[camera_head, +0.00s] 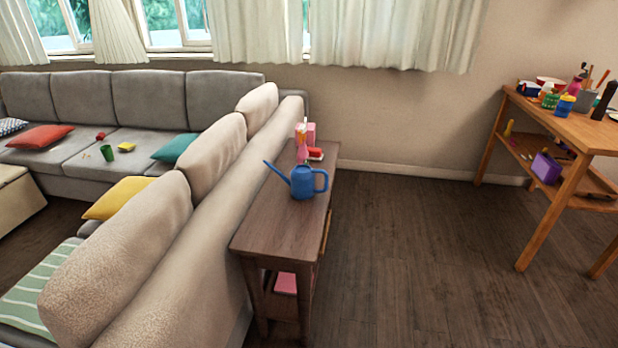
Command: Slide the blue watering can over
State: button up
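The blue watering can (304,183) stands upright on the dark wooden side table (275,229), near the middle of its top. Its thin spout points to the left and its handle is on the right. My gripper does not show in this view.
A pink item (302,140) and a red item (316,153) sit behind the can at the table's far end. The near tabletop is bare. A beige sofa back (195,247) runs along the table's left. Open floor (410,250) lies to the right, before a cluttered wooden table (560,118).

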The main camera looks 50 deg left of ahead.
aim_at(303, 183)
jog(key=u, duration=1.05)
jog(key=i, duration=0.85)
jog(key=z, duration=0.65)
jog(key=i, duration=0.7)
jog(key=u, duration=0.6)
jog(key=i, duration=0.65)
jog(key=u, duration=0.95)
jog(key=i, duration=0.3)
jog(key=u, duration=0.35)
